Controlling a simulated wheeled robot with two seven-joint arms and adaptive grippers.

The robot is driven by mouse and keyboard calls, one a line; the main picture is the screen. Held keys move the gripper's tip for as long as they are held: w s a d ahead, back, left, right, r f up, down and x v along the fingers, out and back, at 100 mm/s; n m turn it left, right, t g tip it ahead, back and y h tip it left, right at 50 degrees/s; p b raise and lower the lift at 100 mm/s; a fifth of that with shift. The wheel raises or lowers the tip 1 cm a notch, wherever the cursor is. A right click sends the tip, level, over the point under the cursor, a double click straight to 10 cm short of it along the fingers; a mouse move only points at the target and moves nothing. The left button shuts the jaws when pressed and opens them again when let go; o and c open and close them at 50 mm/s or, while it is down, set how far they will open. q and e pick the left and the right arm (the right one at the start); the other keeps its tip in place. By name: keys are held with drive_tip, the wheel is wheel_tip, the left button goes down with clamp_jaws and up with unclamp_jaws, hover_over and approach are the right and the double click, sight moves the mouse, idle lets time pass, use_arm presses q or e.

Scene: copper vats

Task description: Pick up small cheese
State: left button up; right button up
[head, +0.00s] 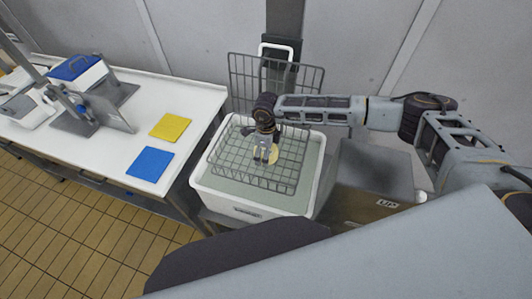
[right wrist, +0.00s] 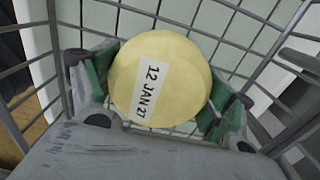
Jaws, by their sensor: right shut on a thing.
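The small cheese (right wrist: 181,75) is a round pale yellow piece with a white label reading "12 JAN 27". My right gripper (right wrist: 160,90) is shut on it, with green finger pads on both sides of it. In the head view the cheese (head: 270,152) shows partly behind the fingers of my right gripper (head: 266,158). Gripper and cheese are within a wire basket (head: 235,165) in a white tub (head: 215,195). I cannot tell whether the cheese touches the basket's bottom. My left gripper is not in view.
The basket's wire walls surround the gripper closely. A brown box marked "UP" (head: 370,210) is to the right. A white table (head: 190,100) with yellow (head: 170,127) and blue (head: 150,164) mats is to the left.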

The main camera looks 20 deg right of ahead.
wheel_tip(320, 180, up, 10)
drive_tip(key=shift+f+b, duration=0.15)
drive_tip(key=shift+b, duration=0.7)
drive_tip(key=shift+n, duration=0.3)
